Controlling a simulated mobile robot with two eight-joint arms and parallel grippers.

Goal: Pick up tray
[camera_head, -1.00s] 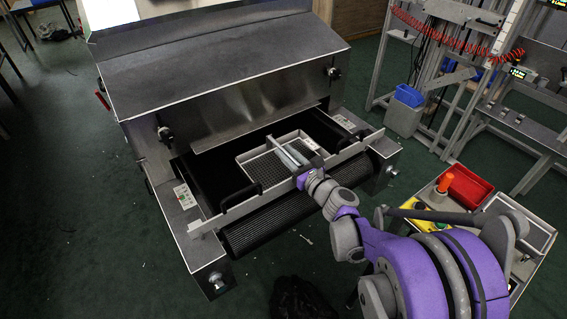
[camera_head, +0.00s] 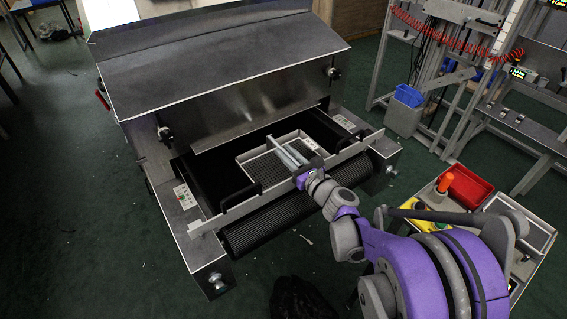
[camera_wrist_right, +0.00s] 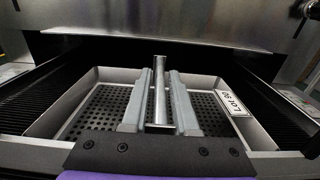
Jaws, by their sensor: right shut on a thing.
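The tray (camera_head: 246,161) is a pale metal tray with a perforated dark floor. It lies in the open mouth of the dryer. In the right wrist view the tray (camera_wrist_right: 88,88) fills the middle, with a "LOT 90" label (camera_wrist_right: 233,109) on its right side. A silver bar (camera_wrist_right: 159,88) runs front to back over the tray's middle, like a handle. My right gripper (camera_head: 291,152) reaches over the tray from the front. In the wrist view its two grey fingers (camera_wrist_right: 158,100) are shut on this bar. My left gripper is out of view.
The steel dryer (camera_head: 230,85) stands behind and above the tray. A metal rail (camera_head: 235,200) and a dark roller belt (camera_head: 268,222) lie in front. A cart with a red bin (camera_head: 468,187) stands at right. The green floor at left is open.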

